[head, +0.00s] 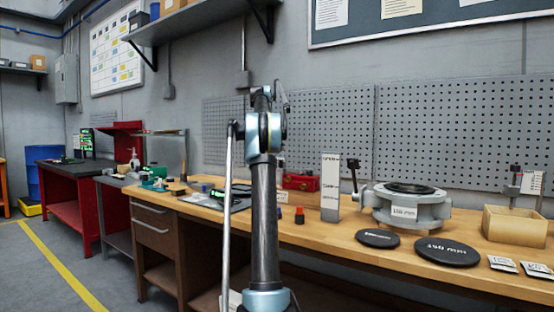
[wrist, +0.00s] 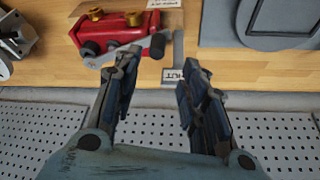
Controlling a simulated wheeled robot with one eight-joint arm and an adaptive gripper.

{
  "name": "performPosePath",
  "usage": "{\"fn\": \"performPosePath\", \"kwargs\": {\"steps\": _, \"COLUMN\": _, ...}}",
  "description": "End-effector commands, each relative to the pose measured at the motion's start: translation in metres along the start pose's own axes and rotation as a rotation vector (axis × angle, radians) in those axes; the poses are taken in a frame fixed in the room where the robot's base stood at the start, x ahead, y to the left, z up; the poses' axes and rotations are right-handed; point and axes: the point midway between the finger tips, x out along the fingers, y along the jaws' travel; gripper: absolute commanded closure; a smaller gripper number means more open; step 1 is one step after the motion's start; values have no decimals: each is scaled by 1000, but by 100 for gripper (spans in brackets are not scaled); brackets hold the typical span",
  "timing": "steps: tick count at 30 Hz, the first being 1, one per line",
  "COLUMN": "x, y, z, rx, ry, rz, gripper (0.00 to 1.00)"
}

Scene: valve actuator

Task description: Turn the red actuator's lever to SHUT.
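The red actuator (wrist: 104,32) lies at the upper left of the wrist view, with brass fittings on its body. A grey metal lever (wrist: 157,46) shows beside it, partly overlapped by my gripper's left finger; contact cannot be told. A white label (wrist: 181,74) ending in "UT" sits to the lever's right, its first letters unclear. My gripper (wrist: 156,82) is open, with nothing seen between its fingers. I cannot pick out my gripper there.
The wooden workbench (head: 330,233) runs across the head view, against a pegboard (head: 440,125). Right of the actuator stand a white upright sign (head: 330,185) and a large grey flanged valve (head: 408,204). Black discs (head: 447,252) and a wooden box (head: 514,225) lie farther right.

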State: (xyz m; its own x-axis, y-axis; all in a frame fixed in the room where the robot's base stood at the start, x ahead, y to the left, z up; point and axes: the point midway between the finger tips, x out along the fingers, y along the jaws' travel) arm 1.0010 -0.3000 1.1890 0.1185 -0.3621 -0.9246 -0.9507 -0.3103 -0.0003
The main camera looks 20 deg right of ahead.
Motion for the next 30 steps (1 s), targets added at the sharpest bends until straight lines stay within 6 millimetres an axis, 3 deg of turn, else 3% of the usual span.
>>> {"fn": "performPosePath", "kwargs": {"steps": 7, "x": -27, "y": -1, "z": 1, "rx": -1, "ry": 0, "rz": 0, "gripper": 61}}
{"fn": "performPosePath", "kwargs": {"steps": 19, "x": -34, "y": -1, "z": 1, "rx": -1, "ry": 0, "rz": 0, "gripper": 61}}
{"fn": "performPosePath", "kwargs": {"steps": 20, "x": -34, "y": -1, "z": 1, "rx": -1, "ry": 0, "rz": 0, "gripper": 63}}
{"fn": "performPosePath", "kwargs": {"steps": 25, "x": -27, "y": -14, "z": 6, "rx": 24, "ry": -13, "rz": -62, "gripper": 100}}
{"fn": "performPosePath", "kwargs": {"steps": 30, "x": -12, "y": -67, "z": 26, "rx": 156, "ry": -70, "rz": -324, "gripper": 100}}
